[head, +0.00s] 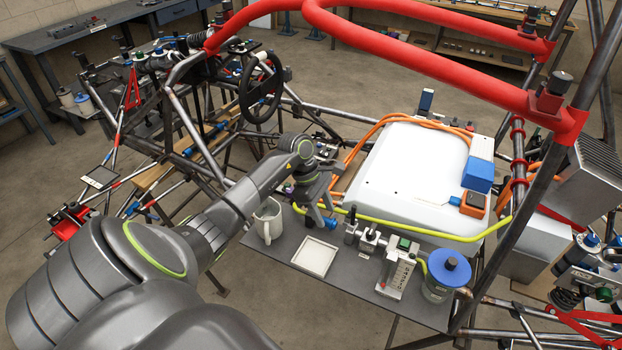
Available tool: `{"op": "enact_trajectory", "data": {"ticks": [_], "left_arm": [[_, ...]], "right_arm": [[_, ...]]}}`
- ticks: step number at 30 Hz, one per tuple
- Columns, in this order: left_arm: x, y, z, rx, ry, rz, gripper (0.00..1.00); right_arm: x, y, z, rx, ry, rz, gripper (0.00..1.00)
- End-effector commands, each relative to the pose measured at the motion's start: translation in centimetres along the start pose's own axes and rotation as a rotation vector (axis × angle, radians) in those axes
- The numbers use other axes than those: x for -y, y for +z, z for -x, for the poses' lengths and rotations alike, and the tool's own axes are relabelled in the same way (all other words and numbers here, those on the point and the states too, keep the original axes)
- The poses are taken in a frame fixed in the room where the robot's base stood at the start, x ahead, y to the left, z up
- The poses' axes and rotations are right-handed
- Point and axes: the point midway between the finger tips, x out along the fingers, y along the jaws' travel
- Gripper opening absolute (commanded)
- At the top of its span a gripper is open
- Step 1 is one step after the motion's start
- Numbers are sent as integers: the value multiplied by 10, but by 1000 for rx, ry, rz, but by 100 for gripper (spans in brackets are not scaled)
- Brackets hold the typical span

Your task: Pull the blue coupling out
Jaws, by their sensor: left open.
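My left arm reaches in from the left, and its gripper (318,212) points down over the near left corner of the white box (412,170). The gripper is open. A small blue fitting (330,223), which looks like the blue coupling, sits close beside the fingertips, near the yellow-green hose (405,229). The gripper partly hides this spot, and I cannot tell whether the fingers stand around the fitting or touch it. A larger blue block (478,174) sits on the right side of the white box. My right gripper is not in view.
A grey shelf (345,276) holds a mug (268,219), a white square tray (315,257), a metal valve assembly (397,272) and a blue-lidded jar (447,274). Orange cables (352,152) run along the box. Red padded tubes (425,62) cross above it.

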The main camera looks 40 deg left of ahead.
Motion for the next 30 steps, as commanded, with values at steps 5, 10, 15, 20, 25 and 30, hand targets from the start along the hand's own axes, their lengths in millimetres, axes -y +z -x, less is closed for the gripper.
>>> {"op": "enact_trajectory", "data": {"ticks": [5,10,15,20,25,30], "left_arm": [[-1,-3,36,-7,6,-3,45],[-1,-4,75,-6,6,-2,45],[-1,-4,111,-6,6,-1,45],[0,-3,138,-4,5,0,45],[0,-2,153,-2,2,1,45],[0,-2,157,-1,1,1,45]], "right_arm": [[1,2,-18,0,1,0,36],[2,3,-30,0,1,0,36],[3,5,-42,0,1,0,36],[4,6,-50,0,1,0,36],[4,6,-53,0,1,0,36],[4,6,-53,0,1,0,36]]}}
